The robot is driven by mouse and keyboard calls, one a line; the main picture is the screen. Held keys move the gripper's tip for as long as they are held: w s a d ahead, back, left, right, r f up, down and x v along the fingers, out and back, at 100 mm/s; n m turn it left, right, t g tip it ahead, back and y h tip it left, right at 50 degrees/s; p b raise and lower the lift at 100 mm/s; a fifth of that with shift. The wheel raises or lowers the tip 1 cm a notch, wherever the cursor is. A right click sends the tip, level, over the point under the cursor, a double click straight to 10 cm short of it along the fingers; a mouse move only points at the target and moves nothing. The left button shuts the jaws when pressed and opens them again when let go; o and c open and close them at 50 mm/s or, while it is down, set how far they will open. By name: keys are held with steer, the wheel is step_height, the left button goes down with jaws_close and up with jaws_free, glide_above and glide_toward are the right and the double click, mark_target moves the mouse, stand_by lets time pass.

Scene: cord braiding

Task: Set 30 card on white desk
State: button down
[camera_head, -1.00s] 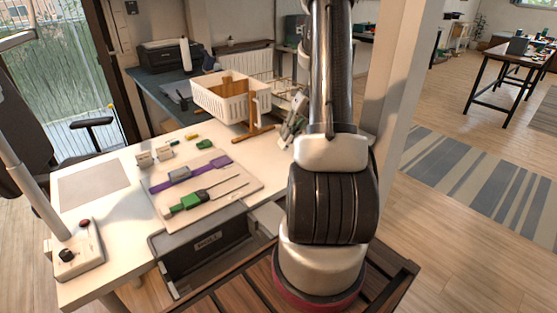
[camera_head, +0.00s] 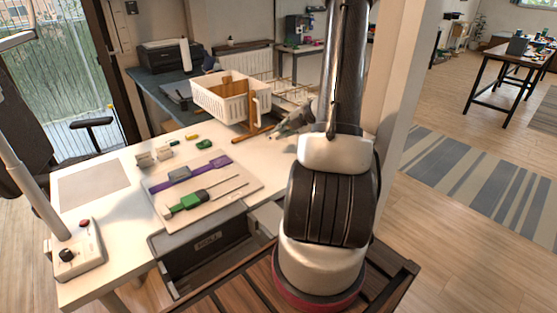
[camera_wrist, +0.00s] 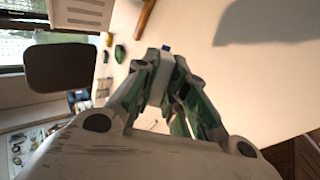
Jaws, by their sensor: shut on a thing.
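The white desk (camera_head: 120,240) fills the left and middle of the head view, and its bare top shows in the wrist view (camera_wrist: 235,85). My gripper (camera_head: 279,132) is over the desk's far right part, beside the wooden stand. In the wrist view my gripper (camera_wrist: 166,62) is shut on a small pale grey thing (camera_wrist: 163,72), taken to be the 30 card, with a bit of blue (camera_wrist: 166,47) at its far end. No number can be read on it. My arm hides the desk's right end in the head view.
A white basket (camera_head: 230,98) rests by a wooden stand (camera_head: 258,134). A pale board (camera_head: 225,205) holds purple and green tools. Small beige blocks (camera_head: 147,160) and a green piece (camera_head: 204,144) lie behind it. A control box (camera_head: 78,250) stands front left.

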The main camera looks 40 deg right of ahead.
step_height(320, 180, down, 7)
steer(key=shift+f, duration=0.2)
stand_by(0.3)
steer(key=c, duration=1.6)
jaws_free()
steer(key=v, duration=0.8)
steer(key=shift+r, duration=0.15)
